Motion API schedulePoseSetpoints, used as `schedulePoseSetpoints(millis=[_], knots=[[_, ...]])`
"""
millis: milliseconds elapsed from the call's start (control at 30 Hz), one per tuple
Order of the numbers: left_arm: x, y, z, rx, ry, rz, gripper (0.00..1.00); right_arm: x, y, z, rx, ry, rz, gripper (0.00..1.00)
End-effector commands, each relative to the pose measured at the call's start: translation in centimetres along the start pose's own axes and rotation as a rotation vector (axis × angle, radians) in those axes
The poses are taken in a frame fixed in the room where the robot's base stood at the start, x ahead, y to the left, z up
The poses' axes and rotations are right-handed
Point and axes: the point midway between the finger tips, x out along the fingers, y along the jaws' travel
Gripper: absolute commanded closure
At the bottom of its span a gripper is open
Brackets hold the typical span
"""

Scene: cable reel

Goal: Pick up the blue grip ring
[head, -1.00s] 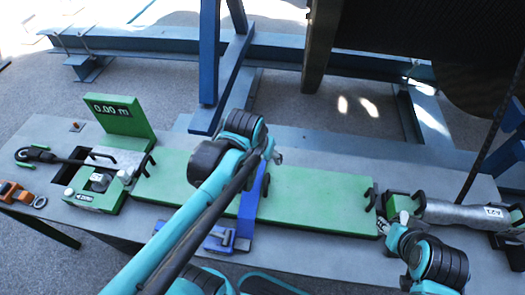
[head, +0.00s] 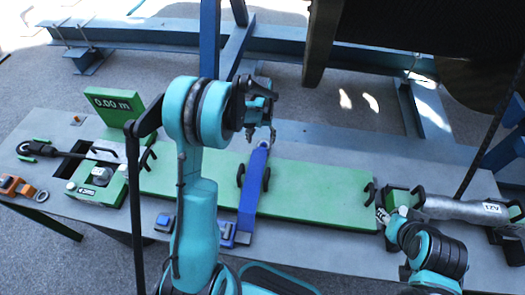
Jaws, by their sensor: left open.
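A blue bar (head: 252,190) lies across the long green board. A small ring (head: 263,146) shows at its far end; I take it as the blue grip ring, though its colour is hard to tell at this size. My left gripper (head: 261,135) points down just above and beyond that end, open, with its fingers apart and nothing seen between them. Whether it touches the ring cannot be told. My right gripper (head: 384,215) is at the board's right end, beside the grey cable's end fitting; its jaws are too small to judge.
The green board (head: 320,193) lies on the grey bench (head: 330,148). A green display reading 0.00 m (head: 112,103) and a green clamp unit (head: 97,183) stand left. An orange tool (head: 17,186) lies at the far left.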

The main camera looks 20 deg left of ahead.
Motion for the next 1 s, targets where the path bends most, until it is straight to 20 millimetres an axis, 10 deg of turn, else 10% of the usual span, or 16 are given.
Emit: schedulePoseSetpoints(millis=[600,867,1000], knots=[[5.2,0.8,0.1,0.001,0.002,0.0,0.38,1.8,0.0,1.3,0.0,0.0,0.0,0.6],[5.2,0.8,0.1,0.001,0.002,0.0,1.0,1.8,0.0,1.3,0.0,0.0,0.0,0.6],[5.2,0.8,0.1,0.001,0.002,0.0,1.0,1.8,0.0,1.3,0.0,0.0,0.0,0.6]])
